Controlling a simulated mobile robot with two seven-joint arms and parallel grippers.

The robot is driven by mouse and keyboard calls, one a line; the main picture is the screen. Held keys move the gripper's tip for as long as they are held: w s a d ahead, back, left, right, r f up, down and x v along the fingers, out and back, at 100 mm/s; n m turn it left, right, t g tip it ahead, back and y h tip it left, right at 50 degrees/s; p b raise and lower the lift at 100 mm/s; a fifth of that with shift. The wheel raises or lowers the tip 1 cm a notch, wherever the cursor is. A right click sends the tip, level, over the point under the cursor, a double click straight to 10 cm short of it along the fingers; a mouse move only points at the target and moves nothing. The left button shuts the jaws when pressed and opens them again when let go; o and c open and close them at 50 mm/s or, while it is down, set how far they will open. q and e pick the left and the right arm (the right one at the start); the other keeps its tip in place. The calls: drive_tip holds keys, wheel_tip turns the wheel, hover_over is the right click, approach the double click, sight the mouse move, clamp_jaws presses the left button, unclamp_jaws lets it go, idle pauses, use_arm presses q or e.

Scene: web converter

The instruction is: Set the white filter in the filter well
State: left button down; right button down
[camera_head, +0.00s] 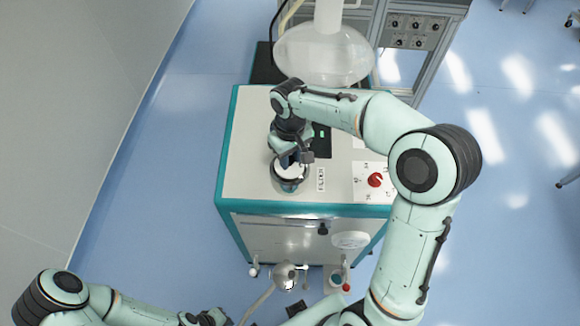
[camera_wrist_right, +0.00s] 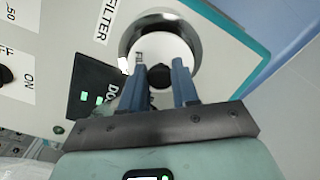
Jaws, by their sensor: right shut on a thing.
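The white filter (camera_head: 289,170) is a round white disc with a black knob. It also shows in the wrist view (camera_wrist_right: 178,50), with lettering partly hidden by a finger. My right gripper (camera_head: 291,156) is shut on the knob, its blue fingers (camera_wrist_right: 170,78) on either side of it. The filter well (camera_head: 289,187) has a shiny metal rim, which surrounds much of the disc in the wrist view (camera_wrist_right: 132,33). The disc lies over or within the rim; I cannot tell how deep it sits. My left gripper (camera_head: 207,318) is at the bottom edge, its jaws unclear.
The well is in the pale top of a teal-edged machine (camera_head: 250,140), beside a FILTER label (camera_head: 321,180). A red knob (camera_head: 375,180) is to the right. A dark display panel (camera_wrist_right: 95,95) lies close to my right gripper. A large glass vessel (camera_head: 323,55) stands behind.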

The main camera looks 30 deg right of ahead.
sight(290, 166)
use_arm(q)
drive_tip(key=shift+s+f, duration=0.2)
drive_tip(key=shift+f, duration=0.05)
use_arm(e)
drive_tip(key=shift+f, duration=2.25)
drive_tip(key=shift+f+b, duration=0.2)
drive_tip(key=shift+b, duration=0.1)
drive_tip(key=c, duration=0.8)
unclamp_jaws()
drive_tip(key=shift+c, duration=0.2)
use_arm(q)
drive_tip(key=shift+s+f, duration=0.1)
use_arm(e)
drive_tip(key=shift+r, duration=0.1)
drive_tip(key=shift+r, duration=0.3)
wheel_tip(290, 166, up, 12)
drive_tip(key=shift+f+p, duration=0.15)
drive_tip(key=shift+p, duration=0.65)
use_arm(q)
drive_tip(key=shift+w+r, duration=0.9)
drive_tip(key=shift+r, duration=0.15)
